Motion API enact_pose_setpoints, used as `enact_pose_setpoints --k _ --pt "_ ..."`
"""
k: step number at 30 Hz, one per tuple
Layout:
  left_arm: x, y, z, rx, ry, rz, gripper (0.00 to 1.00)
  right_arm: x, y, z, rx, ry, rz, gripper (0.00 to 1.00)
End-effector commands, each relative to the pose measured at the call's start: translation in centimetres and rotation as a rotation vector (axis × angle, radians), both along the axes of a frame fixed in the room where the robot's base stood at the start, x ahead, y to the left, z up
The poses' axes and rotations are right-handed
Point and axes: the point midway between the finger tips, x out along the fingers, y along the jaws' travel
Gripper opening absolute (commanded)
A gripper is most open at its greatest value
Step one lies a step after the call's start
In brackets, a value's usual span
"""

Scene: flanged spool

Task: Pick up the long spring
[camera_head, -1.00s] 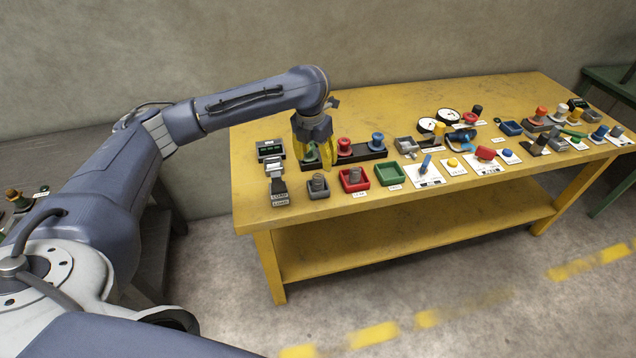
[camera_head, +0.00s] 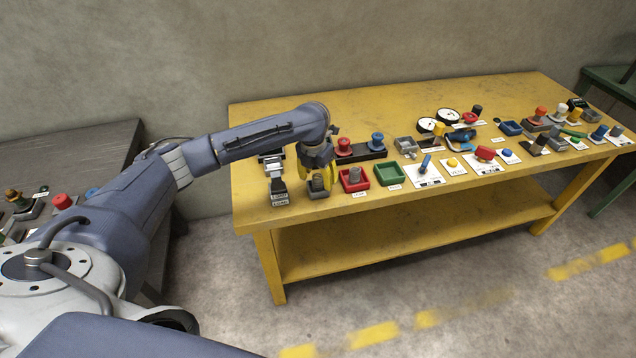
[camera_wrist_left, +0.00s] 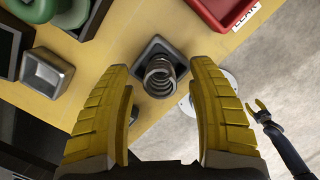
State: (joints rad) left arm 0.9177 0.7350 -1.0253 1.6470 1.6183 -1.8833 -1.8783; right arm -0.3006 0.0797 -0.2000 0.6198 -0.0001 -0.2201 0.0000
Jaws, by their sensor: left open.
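A grey coil spring (camera_wrist_left: 160,76) stands upright in a small grey tray (camera_wrist_left: 152,48) near the front left of the yellow table. My left gripper (camera_head: 318,172) is open above this tray, its yellow fingers on either side of the spring in the left wrist view, with gaps visible. In the head view the fingers partly cover spring and tray. Which spring is longer is hard to tell. My right gripper (camera_wrist_left: 258,105) shows small, open and empty, in the left wrist view.
A black rack with red and blue spools (camera_head: 376,142) stands behind the trays. A green tray (camera_head: 389,174) is right of the red one. Several labelled parts fill the table's right side.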

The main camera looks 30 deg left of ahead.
Motion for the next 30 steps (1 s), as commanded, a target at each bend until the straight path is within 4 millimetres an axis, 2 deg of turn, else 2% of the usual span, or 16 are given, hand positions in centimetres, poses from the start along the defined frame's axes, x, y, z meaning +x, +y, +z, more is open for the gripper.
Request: enact_pose_setpoints --k 4,12,27,30 --pt "0.1 0.05 -0.68 0.0 0.0 0.001 0.59 0.01 -0.03 0.0 0.0 0.0 0.0 0.44" --pt "0.12 0.04 -0.71 0.0 -0.001 0.0 0.58 0.03 -0.02 0.0 0.0 0.0 0.0 0.44" --pt "0.12 0.04 -0.68 0.0 -0.001 0.0 0.0 0.05 -0.03 0.01 -0.001 -0.001 0.0 0.44" --pt "0.12 0.04 -0.67 0.0 -0.001 0.001 0.0 0.06 -0.03 0.01 -0.001 -0.001 0.0 0.44"
